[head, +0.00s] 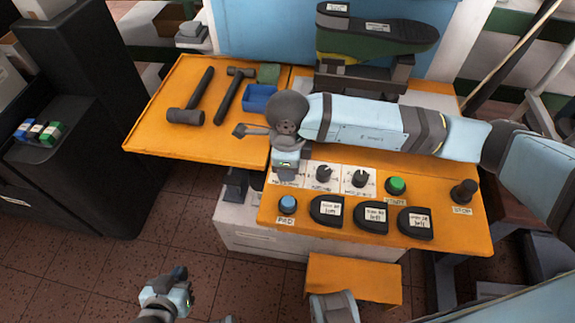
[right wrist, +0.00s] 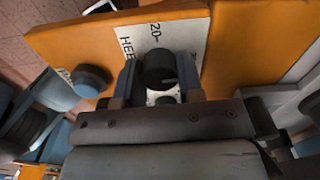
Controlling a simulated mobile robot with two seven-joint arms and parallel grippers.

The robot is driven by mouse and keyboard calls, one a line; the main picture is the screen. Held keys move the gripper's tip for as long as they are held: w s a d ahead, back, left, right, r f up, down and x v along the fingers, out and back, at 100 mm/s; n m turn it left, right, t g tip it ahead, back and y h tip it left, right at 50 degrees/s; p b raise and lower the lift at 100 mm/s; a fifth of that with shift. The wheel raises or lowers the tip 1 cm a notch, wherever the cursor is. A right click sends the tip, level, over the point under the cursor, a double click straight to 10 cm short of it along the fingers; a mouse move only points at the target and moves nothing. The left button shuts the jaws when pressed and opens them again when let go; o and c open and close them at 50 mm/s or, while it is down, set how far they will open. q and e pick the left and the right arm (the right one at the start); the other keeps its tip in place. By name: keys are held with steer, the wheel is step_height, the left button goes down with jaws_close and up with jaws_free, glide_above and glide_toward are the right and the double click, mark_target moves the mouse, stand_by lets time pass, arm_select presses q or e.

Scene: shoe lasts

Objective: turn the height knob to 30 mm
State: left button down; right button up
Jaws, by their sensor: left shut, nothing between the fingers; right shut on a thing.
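The height knob (right wrist: 160,68) is black and stands on a white scale plate (right wrist: 193,40) in the right wrist view. "20" and part of a word starting "HEE" can be read on the plate; the pointer's setting cannot be told. My right gripper (right wrist: 160,82) is shut on the knob, one finger on each side. My left gripper (head: 180,290) is shut and empty, low over the floor, away from the panel.
Two more dials (head: 323,173) (head: 360,178) sit right of my right gripper. A blue button (head: 287,204), a green button (head: 396,185) and a dark stop knob (head: 464,189) are on the orange panel. Black labelled pads (head: 327,210) line its front. Two hammers (head: 190,112) (head: 232,92) lie left.

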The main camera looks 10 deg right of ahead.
steer(key=shift+m, duration=0.5)
steer(key=o, duration=0.9)
step_height(320, 180, up, 14)
steer(key=shift+f, duration=0.1)
stand_by(0.5)
